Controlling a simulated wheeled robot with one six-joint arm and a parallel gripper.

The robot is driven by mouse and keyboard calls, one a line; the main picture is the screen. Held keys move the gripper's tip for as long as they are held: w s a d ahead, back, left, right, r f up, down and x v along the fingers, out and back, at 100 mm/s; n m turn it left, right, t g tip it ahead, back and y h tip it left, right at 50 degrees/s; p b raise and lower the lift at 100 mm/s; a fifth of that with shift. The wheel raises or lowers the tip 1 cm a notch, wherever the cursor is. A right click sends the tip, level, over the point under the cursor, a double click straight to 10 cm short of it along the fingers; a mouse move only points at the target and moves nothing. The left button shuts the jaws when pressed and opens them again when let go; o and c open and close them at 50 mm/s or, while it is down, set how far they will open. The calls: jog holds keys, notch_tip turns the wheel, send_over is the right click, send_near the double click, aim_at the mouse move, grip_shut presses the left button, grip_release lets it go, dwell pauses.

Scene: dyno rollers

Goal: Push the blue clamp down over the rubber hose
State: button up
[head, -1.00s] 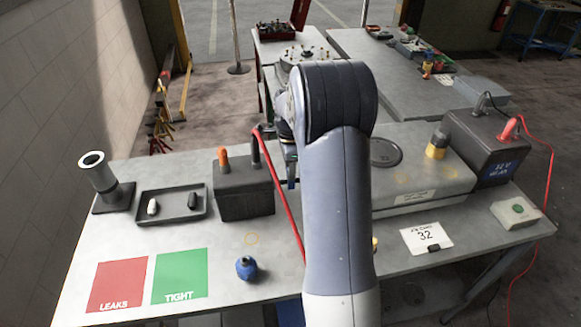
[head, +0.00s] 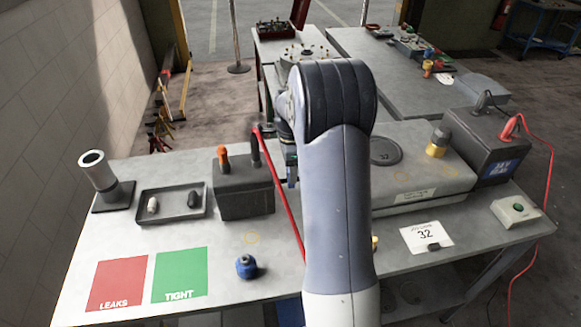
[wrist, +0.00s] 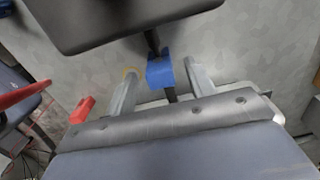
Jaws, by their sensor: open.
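The blue clamp (wrist: 160,71) is a small block in the wrist view. It sits around or against a dark strip, which looks like the rubber hose (wrist: 152,42); how far the clamp encloses it I cannot tell. The strip shows above and below the clamp, its upper end running behind a dark slab. My gripper (wrist: 162,74) is open, with one grey finger on each side of the clamp. In the head view my arm mostly hides this spot.
The dark slab (wrist: 115,18) lies close above the clamp in the wrist view.

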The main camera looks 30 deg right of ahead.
jog(key=shift+r, duration=0.1)
notch_tip(320, 180, up, 11)
jog(key=b, duration=0.1)
jog(key=shift+f, duration=0.2)
dwell(0.4)
notch_tip(320, 180, down, 11)
jog(key=shift+r+p, duration=0.1)
jog(key=shift+p, duration=0.4)
jog(key=shift+r, duration=0.2)
